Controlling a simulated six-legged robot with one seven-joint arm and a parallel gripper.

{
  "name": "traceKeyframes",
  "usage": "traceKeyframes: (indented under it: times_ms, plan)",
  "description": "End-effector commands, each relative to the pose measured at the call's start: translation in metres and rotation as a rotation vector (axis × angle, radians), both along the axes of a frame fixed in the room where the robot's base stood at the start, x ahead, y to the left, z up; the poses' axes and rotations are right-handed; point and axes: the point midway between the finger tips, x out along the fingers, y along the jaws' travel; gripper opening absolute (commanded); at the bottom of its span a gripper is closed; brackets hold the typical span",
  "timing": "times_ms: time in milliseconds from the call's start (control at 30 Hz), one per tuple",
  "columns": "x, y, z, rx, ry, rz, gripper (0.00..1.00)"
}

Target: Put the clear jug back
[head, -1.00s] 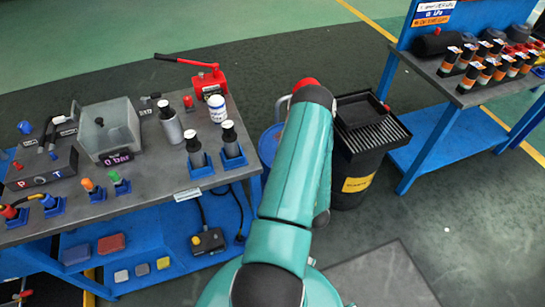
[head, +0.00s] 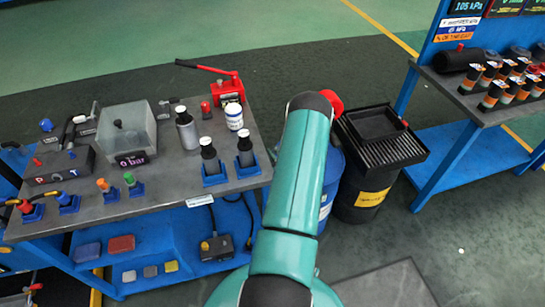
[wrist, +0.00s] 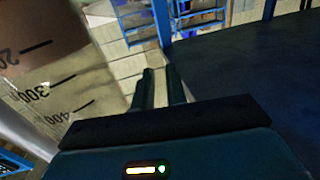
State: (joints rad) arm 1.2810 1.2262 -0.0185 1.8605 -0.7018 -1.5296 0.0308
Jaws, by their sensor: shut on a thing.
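The clear jug (wrist: 45,75) fills the left side of the wrist view, close up and tilted in the picture. Its see-through wall carries black marks reading 200, 300 and 400. My gripper (wrist: 160,82) is shut on the jug; its two dark fingers lie close together beside the marked wall. The exact grip point is hard to see. In the head view my arm hides both the gripper and the jug.
A grey-topped blue bench (head: 165,200) on the left holds bottles, a clear box (head: 127,130), a red hand pump (head: 228,90) and a white jar (head: 234,116). A black waste bin (head: 365,197) and blue drum (head: 332,180) stand right of my arm. Another blue bench (head: 450,165) is far right.

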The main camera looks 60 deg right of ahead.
Motion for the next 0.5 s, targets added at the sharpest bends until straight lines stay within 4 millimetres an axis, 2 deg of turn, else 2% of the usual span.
traceKeyframes:
  times_ms: [100,200,300,500]
  plan:
    - [0.015,-0.009,0.002,-0.004,-0.004,0.003,0.00]
    - [0.013,-0.008,-0.018,0.002,-0.001,0.000,0.00]
    - [0.013,-0.008,-0.030,-0.002,-0.001,0.000,0.00]
    - [0.013,-0.009,-0.034,-0.002,-0.002,0.000,0.00]
